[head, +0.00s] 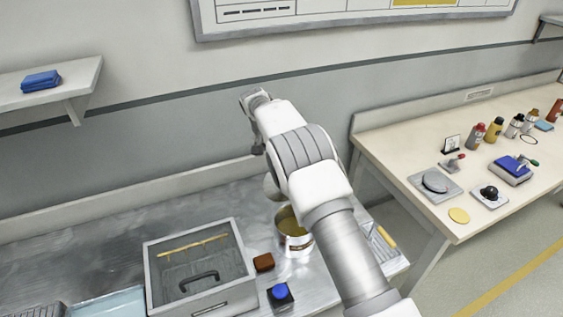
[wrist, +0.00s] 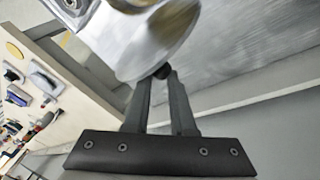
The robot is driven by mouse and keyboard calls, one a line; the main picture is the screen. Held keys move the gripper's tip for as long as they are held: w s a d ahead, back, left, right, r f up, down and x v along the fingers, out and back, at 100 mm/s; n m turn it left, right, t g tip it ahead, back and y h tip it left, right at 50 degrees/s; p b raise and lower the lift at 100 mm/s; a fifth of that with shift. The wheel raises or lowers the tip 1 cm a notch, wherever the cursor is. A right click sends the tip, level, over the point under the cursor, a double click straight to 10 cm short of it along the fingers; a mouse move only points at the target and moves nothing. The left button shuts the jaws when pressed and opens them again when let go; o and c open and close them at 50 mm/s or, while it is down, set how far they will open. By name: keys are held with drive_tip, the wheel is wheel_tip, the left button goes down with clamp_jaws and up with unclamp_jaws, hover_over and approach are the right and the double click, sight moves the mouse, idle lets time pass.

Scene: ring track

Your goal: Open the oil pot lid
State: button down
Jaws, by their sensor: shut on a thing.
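The oil pot (head: 294,243) is a metal pot on the steel counter, just left of my arm in the head view. Its top is uncovered on the visible side, and yellowish oil shows inside. The shiny round lid (wrist: 150,52) is off the pot, tilted, in front of my gripper (wrist: 163,76) in the wrist view. The fingers are shut on the small dark knob of the lid. A grey edge of the lid (head: 271,188) shows above the pot in the head view. My arm hides the gripper there and part of the pot.
A grey box (head: 200,276) with a handle stands left of the pot. A side table (head: 400,150) with bottles and tools stands at right. The counter's back left is clear.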

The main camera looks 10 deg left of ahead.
drive_tip(key=shift+s+a+f, duration=0.2)
drive_tip(key=shift+a+f, duration=0.5)
drive_tip(key=shift+a, duration=0.15)
drive_tip(key=c, duration=0.7)
unclamp_jaws()
drive_tip(key=shift+w+a+f, duration=0.1)
drive_tip(key=shift+a+f, duration=0.05)
drive_tip(key=shift+f, duration=0.1)
drive_tip(key=shift+o, duration=0.2)
drive_tip(key=d+p+v, duration=0.1)
drive_tip(key=v, duration=1.7)
drive_tip(key=shift+w+r+p, duration=0.2)
drive_tip(key=shift+w+p, duration=0.1)
drive_tip(key=shift+w, duration=0.05)
